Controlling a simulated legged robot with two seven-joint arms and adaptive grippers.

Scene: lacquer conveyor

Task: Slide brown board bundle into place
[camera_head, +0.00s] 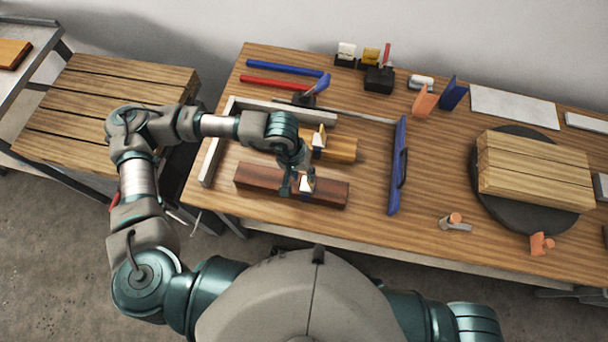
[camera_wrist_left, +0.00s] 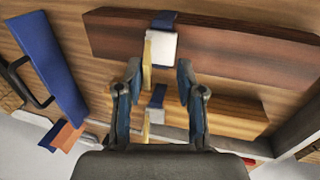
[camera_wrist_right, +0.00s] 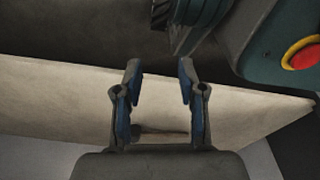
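The brown board bundle (camera_head: 255,182) lies on the wooden table, with a blue strap and a white block at its middle. In the left wrist view the bundle (camera_wrist_left: 245,50) runs across the top. My left gripper (camera_head: 296,178) is over the bundle's middle in the head view. In its wrist view the fingers (camera_wrist_left: 158,70) are apart with nothing held between them, close to the white block; contact cannot be told. My right gripper (camera_wrist_right: 158,78) is open and empty in its wrist view, and is outside the head view.
A lighter bundle (camera_head: 342,149) lies just behind the brown one. A pale corner frame (camera_head: 213,160) bounds the left and back. A black turntable (camera_head: 490,205) carries pale boards (camera_head: 535,170) farther right.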

